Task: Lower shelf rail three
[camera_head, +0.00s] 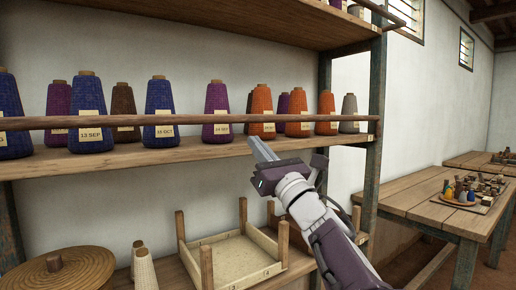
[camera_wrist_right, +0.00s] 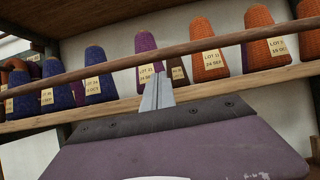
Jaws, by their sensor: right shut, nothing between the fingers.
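A long brown wooden rail (camera_head: 190,120) runs across the front of the middle shelf (camera_head: 170,154), before a row of labelled yarn cones. It looks level and stands a little above the shelf edge. My right gripper (camera_head: 255,142) is shut and empty, its fingers pointing up at the shelf front just below the rail. In the right wrist view the rail (camera_wrist_right: 225,40) crosses above the closed fingertips (camera_wrist_right: 160,76); they look close, but I cannot tell whether they touch. The rail's left end is out of the head view. My left gripper is not in view.
Purple, blue, orange, brown and grey cones (camera_head: 159,100) stand behind the rail. Below are a wooden tray with corner posts (camera_head: 235,262), a round woven lid (camera_head: 58,270) and pale cones (camera_head: 144,270). A blue-green post (camera_head: 375,110) stands right, with a table (camera_head: 410,200) beyond.

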